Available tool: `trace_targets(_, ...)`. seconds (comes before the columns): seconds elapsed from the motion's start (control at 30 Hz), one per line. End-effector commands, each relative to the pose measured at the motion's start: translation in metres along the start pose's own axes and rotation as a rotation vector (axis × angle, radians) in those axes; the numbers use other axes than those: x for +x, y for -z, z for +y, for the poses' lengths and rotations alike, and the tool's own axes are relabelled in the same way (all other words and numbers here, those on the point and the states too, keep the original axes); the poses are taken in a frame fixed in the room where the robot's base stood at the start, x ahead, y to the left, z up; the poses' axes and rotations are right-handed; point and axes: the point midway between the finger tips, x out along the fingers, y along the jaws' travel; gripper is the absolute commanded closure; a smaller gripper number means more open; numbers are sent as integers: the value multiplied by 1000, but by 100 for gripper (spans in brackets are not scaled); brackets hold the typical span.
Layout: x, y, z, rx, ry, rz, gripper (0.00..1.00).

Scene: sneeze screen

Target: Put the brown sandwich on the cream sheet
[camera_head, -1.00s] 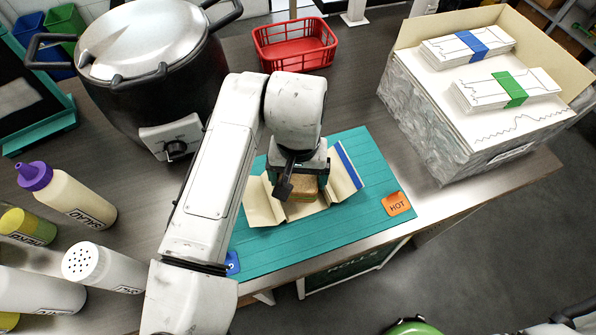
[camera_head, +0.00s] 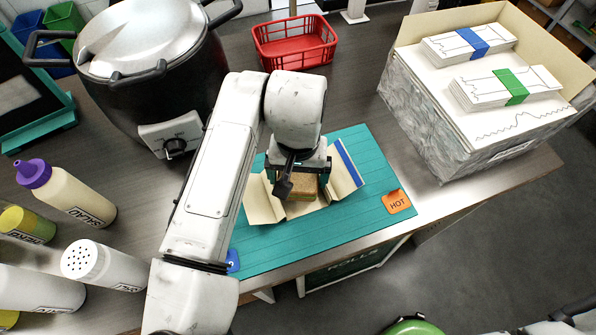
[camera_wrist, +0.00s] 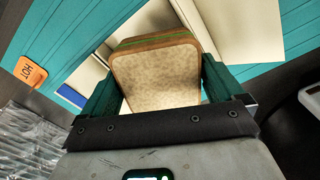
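The brown sandwich (camera_head: 303,188) is a square stack with brown crust and a thin green layer. It lies over the middle of the cream sheet (camera_head: 262,203), whose folded flaps rise on its left and right. In the wrist view the sandwich (camera_wrist: 160,75) fills the space between the teal fingers of my gripper (camera_wrist: 162,90). The fingers stand wide apart, with a narrow strip of pale sheet showing beside the sandwich near the right finger. In the head view my gripper (camera_head: 304,178) is low over the sandwich and hides part of its far side.
The sheet lies on a teal board (camera_head: 300,235) with an orange HOT tag (camera_head: 397,201). A red basket (camera_head: 295,42) stands behind, a large pot (camera_head: 150,70) at back left, and a box with packets (camera_head: 440,110) at right.

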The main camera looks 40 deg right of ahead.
Motion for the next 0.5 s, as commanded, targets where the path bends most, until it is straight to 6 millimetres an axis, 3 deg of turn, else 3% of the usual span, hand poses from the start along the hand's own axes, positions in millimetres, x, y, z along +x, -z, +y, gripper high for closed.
trace_targets(0.33, -3, 0, 0, 0, 0, 0, 0)
trace_targets(0.5, -23, 0, 0, 2, 2, 1, 0)
